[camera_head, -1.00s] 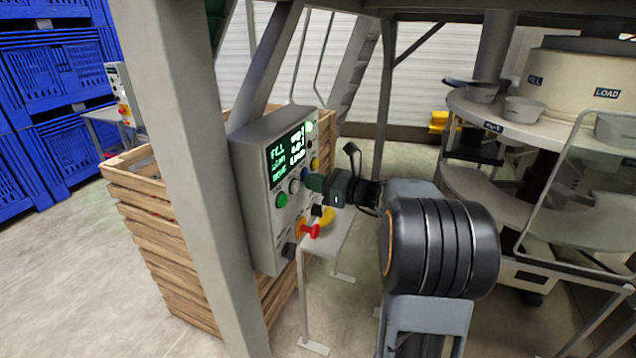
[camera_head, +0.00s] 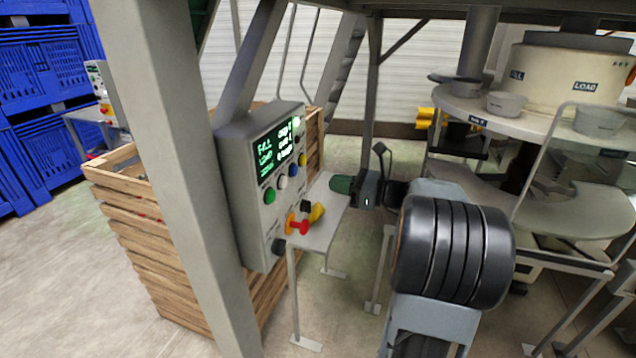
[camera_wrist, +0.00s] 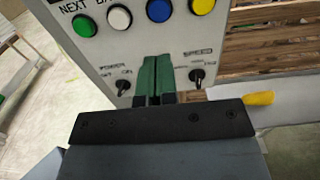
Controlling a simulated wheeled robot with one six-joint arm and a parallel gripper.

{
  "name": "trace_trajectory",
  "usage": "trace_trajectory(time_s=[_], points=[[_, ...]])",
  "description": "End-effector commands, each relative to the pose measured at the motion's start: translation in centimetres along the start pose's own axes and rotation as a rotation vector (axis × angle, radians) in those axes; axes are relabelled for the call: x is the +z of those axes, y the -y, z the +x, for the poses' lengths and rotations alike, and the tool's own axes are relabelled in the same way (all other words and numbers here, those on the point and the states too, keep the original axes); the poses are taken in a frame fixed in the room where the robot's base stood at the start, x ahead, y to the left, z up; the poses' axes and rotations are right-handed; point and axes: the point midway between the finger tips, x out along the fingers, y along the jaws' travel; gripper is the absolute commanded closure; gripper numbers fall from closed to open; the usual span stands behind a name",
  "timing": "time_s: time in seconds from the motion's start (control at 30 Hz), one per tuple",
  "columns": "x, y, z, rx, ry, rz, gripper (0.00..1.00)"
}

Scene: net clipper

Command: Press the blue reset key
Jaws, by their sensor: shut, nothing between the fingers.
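The blue key (camera_head: 293,170) is a round button on the grey control panel (camera_head: 236,190), in a row below the lit screen, between a white button and a yellow one. In the wrist view the blue key (camera_wrist: 159,10) is at the top edge, partly cut off. My gripper (camera_head: 340,184) has green fingers that are shut and empty. It stands to the right of the panel, apart from the keys. In the wrist view its fingertips (camera_wrist: 155,60) show below the blue key, in front of the lower panel between two black knobs.
The row also has a green button (camera_head: 269,196). A red knob (camera_head: 302,228) sticks out lower on the panel. A grey post (camera_head: 190,150) stands in front, left of the panel. A small table (camera_head: 325,215) and wooden crate (camera_head: 130,200) are nearby.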

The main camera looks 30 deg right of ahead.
Motion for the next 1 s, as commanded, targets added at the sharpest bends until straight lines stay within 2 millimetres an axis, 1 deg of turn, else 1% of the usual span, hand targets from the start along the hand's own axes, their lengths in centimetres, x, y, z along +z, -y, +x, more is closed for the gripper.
trace_trajectory(time_s=[0.03,0.1,0.2,0.33,0.5,1.0], points=[[-0.1,0.1,-1.0,-0.004,0.001,-0.002,1.0],[-0.1,0.1,-1.9,-0.003,0.0,-0.001,1.0],[-0.1,0.1,-3.0,-0.002,0.001,0.0,1.0],[0.0,0.0,-3.8,0.001,0.0,0.0,1.0],[0.0,0.0,-4.3,0.002,0.0,0.001,1.0],[0.0,0.0,-4.3,0.002,0.0,0.0,1.0]])
